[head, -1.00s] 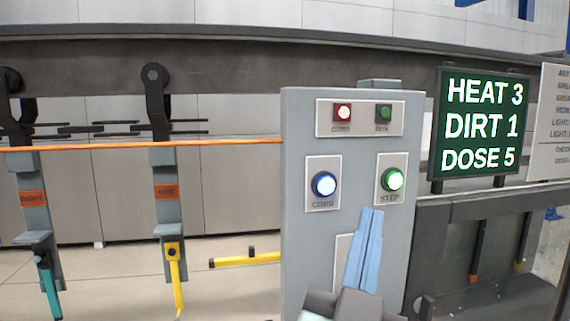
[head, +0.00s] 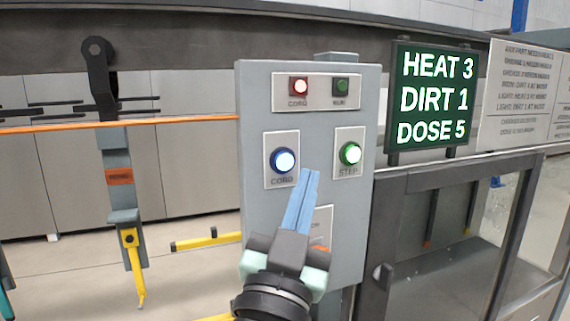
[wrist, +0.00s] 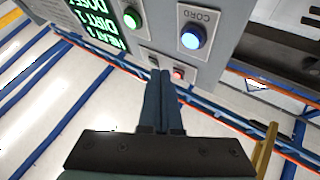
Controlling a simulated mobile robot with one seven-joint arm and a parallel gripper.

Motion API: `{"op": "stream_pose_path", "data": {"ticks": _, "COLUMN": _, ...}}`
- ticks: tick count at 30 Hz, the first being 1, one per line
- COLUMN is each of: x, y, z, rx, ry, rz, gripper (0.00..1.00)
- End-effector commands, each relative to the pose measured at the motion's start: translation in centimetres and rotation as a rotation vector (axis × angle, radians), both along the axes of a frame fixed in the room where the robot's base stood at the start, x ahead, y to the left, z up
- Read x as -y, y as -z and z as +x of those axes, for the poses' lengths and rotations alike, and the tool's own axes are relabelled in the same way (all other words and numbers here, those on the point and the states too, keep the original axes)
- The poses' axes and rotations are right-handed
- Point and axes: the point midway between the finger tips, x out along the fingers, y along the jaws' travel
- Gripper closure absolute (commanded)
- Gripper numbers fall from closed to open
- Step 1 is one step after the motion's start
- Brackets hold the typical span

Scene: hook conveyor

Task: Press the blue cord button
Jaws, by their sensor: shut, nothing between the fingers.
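The blue cord button (head: 284,160) sits on a white plate labelled CORD at the left of the grey control panel (head: 315,215), and its cap looks lit. It also shows in the wrist view (wrist: 193,37). My gripper (head: 309,172) has its blue fingers together and empty. In the head view its tips appear just right of and slightly below the blue button. In the wrist view the tips (wrist: 160,72) point at the panel and lie left of and below the button. I cannot tell how far the tips are from the panel face.
A green STEP button (head: 350,153) is right of the cord button. A red lamp (head: 299,86) and a dark green lamp (head: 341,86) sit above. A green sign (head: 435,97) reads HEAT 3, DIRT 1, DOSE 5. An orange cord (head: 170,121) runs left from the panel.

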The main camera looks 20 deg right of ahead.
Motion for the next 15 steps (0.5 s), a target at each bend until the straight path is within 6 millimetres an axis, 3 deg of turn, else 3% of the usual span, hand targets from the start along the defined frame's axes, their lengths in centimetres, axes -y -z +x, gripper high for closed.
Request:
{"op": "stream_pose_path", "data": {"ticks": 6, "x": -0.1, "y": 0.3, "z": 2.9, "rx": 0.001, "ry": 0.0, "rz": 0.0, "gripper": 1.0}}
{"op": "stream_pose_path", "data": {"ticks": 15, "x": -0.2, "y": 0.1, "z": 4.5, "rx": -0.001, "ry": 0.0, "rz": -0.001, "gripper": 1.0}}
